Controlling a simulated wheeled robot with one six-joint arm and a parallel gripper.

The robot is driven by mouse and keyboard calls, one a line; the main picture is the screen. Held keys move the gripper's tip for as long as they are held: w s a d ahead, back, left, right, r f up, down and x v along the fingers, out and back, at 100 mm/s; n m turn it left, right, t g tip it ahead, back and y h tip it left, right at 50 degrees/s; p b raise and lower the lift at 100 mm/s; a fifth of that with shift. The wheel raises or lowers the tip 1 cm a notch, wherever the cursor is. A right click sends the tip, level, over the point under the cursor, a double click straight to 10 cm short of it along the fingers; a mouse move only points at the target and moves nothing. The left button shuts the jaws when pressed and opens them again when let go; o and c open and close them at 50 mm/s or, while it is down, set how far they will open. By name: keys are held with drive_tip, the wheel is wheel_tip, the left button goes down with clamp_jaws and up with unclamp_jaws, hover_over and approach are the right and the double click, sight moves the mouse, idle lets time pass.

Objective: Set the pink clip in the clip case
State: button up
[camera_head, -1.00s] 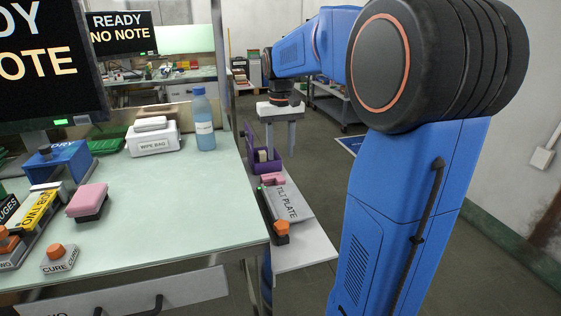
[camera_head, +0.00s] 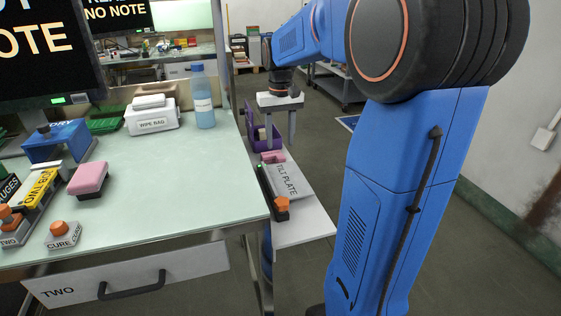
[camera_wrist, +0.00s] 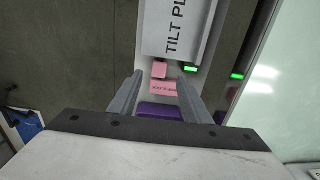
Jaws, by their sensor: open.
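I cannot tell if these are one clip.
The grey tilt plate (camera_head: 287,180) and an orange-knobbed black device (camera_head: 281,208) fill much of the narrow white shelf (camera_head: 300,229). The green-topped bench (camera_head: 165,195) stands close on the left, with a bottle (camera_head: 204,105) near its edge. Open floor lies right.

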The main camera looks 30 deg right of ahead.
sight(280, 155)
drive_tip(key=shift+w+d+f, duration=0.1)
drive_tip(key=shift+w+f, duration=0.1)
drive_tip(key=shift+f, duration=1.7)
drive_tip(key=shift+w+d+f, duration=0.1)
drive_tip(key=shift+w+f, duration=0.1)
drive_tip(key=shift+f, duration=1.65)
clamp_jaws()
